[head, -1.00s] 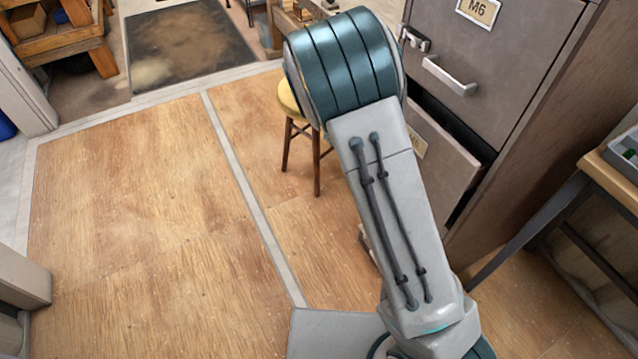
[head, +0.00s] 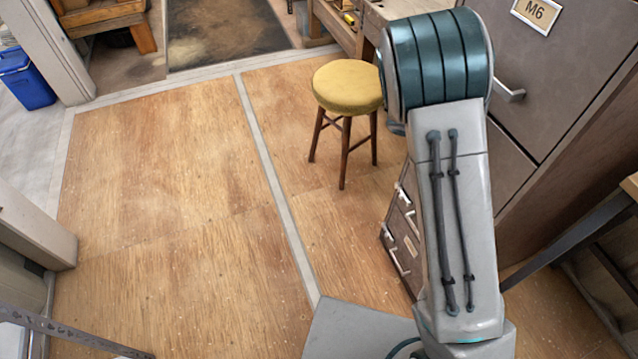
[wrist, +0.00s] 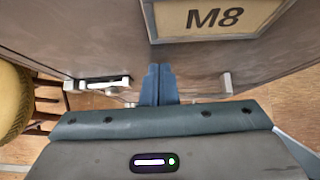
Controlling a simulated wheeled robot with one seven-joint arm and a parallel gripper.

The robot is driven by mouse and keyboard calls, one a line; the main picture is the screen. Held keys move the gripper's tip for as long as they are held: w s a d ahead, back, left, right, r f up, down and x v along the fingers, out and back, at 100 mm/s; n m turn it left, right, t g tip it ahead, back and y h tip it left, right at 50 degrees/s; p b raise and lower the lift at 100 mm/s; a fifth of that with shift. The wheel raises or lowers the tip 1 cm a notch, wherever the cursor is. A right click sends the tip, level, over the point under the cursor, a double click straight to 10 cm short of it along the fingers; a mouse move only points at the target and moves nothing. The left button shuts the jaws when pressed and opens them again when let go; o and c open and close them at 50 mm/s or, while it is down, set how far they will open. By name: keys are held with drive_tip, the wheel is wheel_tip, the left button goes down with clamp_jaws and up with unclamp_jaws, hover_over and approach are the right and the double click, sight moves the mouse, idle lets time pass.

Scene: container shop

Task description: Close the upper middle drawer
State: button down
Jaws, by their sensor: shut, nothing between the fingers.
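A grey-brown cabinet stands at the right in the head view. Its top drawer (head: 560,65) has a label M6 and a bar handle (head: 508,90). The drawer front below it (head: 508,165) looks flush, with only a thin seam between them, but my arm covers its left part. In the wrist view a drawer front (wrist: 80,35) with a label M8 (wrist: 212,20) is close ahead. My gripper (wrist: 157,72) is shut and empty, its fingertips at that front, just below the label. Whether they touch cannot be told. The head view hides my gripper behind my arm.
Lower drawer fronts with handles (head: 396,262) show left of my arm. A yellow-topped stool (head: 347,88) stands near the cabinet. A table (head: 590,225) is at the right. The wooden floor (head: 160,190) at the left is clear.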

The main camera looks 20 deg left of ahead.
drive_tip(key=shift+w+d+r, duration=0.1)
drive_tip(key=shift+d+r, duration=0.1)
drive_tip(key=shift+d, duration=0.05)
drive_tip(key=s+a+f+v, duration=0.1)
drive_tip(key=a+f+v, duration=0.1)
drive_tip(key=v, duration=1.1)
drive_tip(key=shift+f+p, duration=0.15)
drive_tip(key=shift+p, duration=0.15)
